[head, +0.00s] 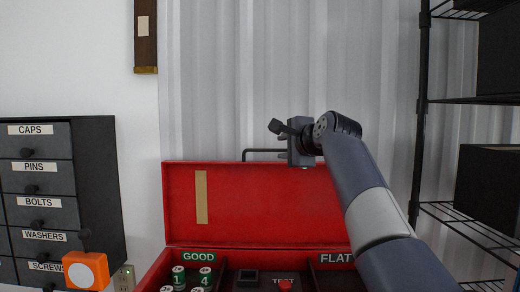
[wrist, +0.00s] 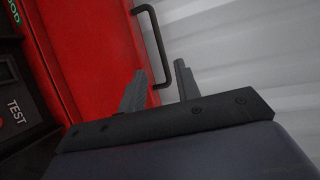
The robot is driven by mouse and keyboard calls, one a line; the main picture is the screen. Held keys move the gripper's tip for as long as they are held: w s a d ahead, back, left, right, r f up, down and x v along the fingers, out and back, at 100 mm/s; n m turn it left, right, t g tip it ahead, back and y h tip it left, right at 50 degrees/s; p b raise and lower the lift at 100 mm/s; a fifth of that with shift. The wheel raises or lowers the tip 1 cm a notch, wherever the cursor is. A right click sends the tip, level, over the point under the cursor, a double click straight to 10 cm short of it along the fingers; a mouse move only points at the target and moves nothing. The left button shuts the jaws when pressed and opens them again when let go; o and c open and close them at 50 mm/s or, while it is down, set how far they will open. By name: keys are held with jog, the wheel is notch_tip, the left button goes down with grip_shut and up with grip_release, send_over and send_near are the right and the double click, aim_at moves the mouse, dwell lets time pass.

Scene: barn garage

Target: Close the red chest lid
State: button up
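The red chest lid (head: 270,205) stands open and upright behind the chest (head: 158,272). A black bar handle (head: 258,151) sticks up from the lid's top edge. The lid (wrist: 95,50) and handle (wrist: 154,40) also show in the wrist view. My gripper (head: 279,128) is just above the handle, near its right end, in the head view. In the wrist view my gripper (wrist: 160,68) has its two fingers apart, with the handle's near end appearing between them. I cannot tell whether the fingers touch the handle.
The chest holds compartments labelled GOOD and FLAT, green-and-white cylinders (head: 179,277), and a TEST panel with a red knob (head: 285,284). A drawer cabinet (head: 50,200) and an orange box (head: 86,270) stand left. Black wire shelving (head: 455,215) stands right. A corrugated wall is behind.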

aim_at(268, 151)
jog(key=p+x, duration=0.3)
jog(key=x, duration=0.5)
jog(key=shift+w+a+p, duration=0.15)
jog(key=shift+w+p, duration=0.25)
jog(key=shift+w+a+f, duration=0.25)
jog(key=shift+w, duration=0.3)
grip_shut()
